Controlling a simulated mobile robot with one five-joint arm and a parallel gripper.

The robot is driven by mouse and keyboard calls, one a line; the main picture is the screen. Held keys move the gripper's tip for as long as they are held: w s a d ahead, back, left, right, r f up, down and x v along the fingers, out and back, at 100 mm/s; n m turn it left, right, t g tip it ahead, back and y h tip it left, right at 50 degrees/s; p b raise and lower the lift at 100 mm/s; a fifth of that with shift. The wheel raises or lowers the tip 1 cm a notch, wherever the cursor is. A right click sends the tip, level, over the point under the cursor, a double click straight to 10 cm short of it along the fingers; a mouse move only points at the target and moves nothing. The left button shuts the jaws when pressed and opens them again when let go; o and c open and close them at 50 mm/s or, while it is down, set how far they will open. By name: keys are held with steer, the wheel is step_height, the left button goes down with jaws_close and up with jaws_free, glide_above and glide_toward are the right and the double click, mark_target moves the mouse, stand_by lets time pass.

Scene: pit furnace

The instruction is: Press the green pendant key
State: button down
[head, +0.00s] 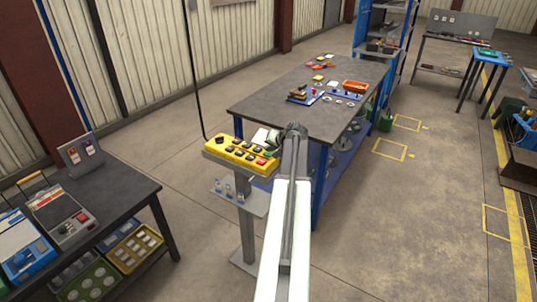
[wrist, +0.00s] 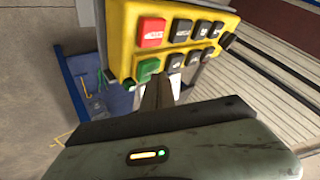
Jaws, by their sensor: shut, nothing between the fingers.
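The yellow pendant (head: 222,150) lies on a grey stand left of my arm. It also fills the top of the wrist view (wrist: 125,50), with rows of dark keys and a red key (wrist: 151,32). My gripper (wrist: 162,82) is shut and empty. Its fingertips are just right of and below the green key; I cannot tell whether they touch it.
A grey workbench (head: 285,95) with parts stands behind the pendant. A dark table (head: 115,190) with devices is at the left. A small shelf with bottles (head: 238,198) hangs on the pendant's stand. The floor at the right is mostly clear.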

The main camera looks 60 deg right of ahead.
steer(key=shift+f+b, duration=0.3)
steer(key=shift+f, duration=0.05)
steer(key=shift+r, duration=0.15)
stand_by(0.3)
steer(key=shift+r+p, duration=0.75)
steer(key=shift+p, duration=0.15)
step_height(320, 180, up, 5)
steer(key=p, duration=0.5)
steer(key=shift+r, duration=0.1)
